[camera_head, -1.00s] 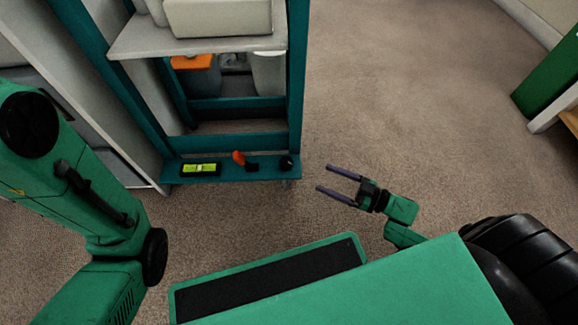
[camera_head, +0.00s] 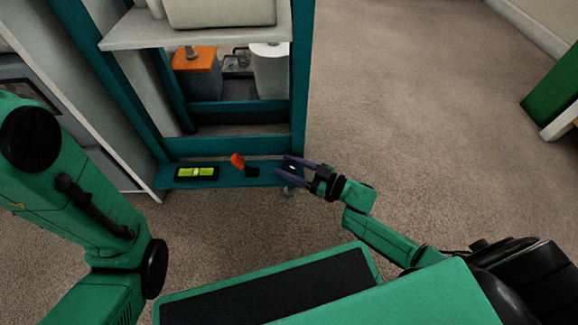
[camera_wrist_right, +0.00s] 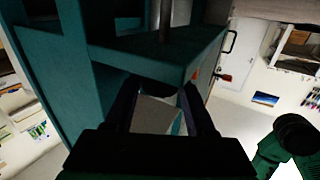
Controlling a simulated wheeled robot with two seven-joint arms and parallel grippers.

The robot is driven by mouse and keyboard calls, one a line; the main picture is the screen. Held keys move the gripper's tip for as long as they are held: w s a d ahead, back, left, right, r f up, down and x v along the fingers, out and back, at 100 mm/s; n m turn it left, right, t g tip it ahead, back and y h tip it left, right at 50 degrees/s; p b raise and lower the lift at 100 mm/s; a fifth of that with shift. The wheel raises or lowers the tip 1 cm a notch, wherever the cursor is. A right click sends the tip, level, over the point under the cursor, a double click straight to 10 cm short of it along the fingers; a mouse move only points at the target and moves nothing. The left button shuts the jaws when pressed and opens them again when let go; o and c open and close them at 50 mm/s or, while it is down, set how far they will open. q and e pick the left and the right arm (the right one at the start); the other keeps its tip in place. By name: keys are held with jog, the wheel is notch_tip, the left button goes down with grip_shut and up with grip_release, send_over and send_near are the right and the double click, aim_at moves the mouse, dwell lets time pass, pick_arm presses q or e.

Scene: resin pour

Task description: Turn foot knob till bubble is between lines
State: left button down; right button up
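The bubble level (camera_head: 197,173), a black bar with a yellow-green vial, lies on the teal lower board of the rack. The bubble is too small to place against its lines. A small dark knob (camera_head: 291,168) is at the board's right end, partly hidden by my right gripper. My right gripper (camera_head: 282,166) is open, with its two fingers at the knob, one on each side. In the right wrist view a dark round part (camera_wrist_right: 158,88), likely the knob, shows between the spread fingers; contact cannot be told. My left arm shows, but its gripper is out of view.
An orange-and-black lever (camera_head: 240,163) stands on the board between level and knob. The teal rack (camera_head: 225,144) holds a grey shelf, an orange-topped container (camera_head: 194,62) and a white container (camera_head: 270,75). The carpet (camera_head: 420,130) to the right is clear.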

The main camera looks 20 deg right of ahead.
grip_shut()
jog(key=shift+f+n+g+y+b, duration=0.1)
jog(key=shift+n+g+y+b, duration=0.25)
jog(key=shift+n+g+y, duration=0.2)
jog(key=shift+g+y, duration=0.25)
jog(key=shift+g, duration=0.1)
jog(key=o, duration=0.6)
grip_release()
jog(key=shift+d, duration=0.1)
